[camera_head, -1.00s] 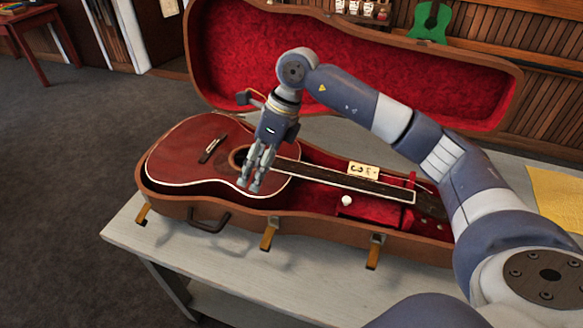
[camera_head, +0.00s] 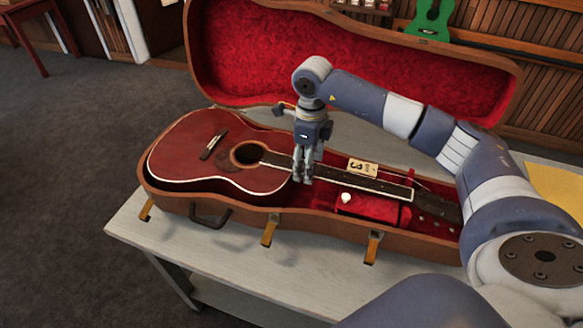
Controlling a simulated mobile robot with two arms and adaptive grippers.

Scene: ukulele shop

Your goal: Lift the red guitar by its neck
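The red guitar (camera_head: 190,158) lies face up in the open brown case (camera_head: 330,229), with its body at the left. Its dark neck (camera_head: 370,184) runs right toward the headstock (camera_head: 436,205). My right gripper (camera_head: 302,181) points down at the neck, near where it joins the body. Its fingers look slightly apart and hide a short stretch of neck. I cannot tell whether they touch it. My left gripper is out of view.
The case's red-lined lid (camera_head: 350,70) stands open behind the guitar. A small tag (camera_head: 362,168) and a white knob (camera_head: 346,197) on a red compartment flank the neck. The case rests on a pale table (camera_head: 130,225). A yellow sheet (camera_head: 556,190) lies at the right.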

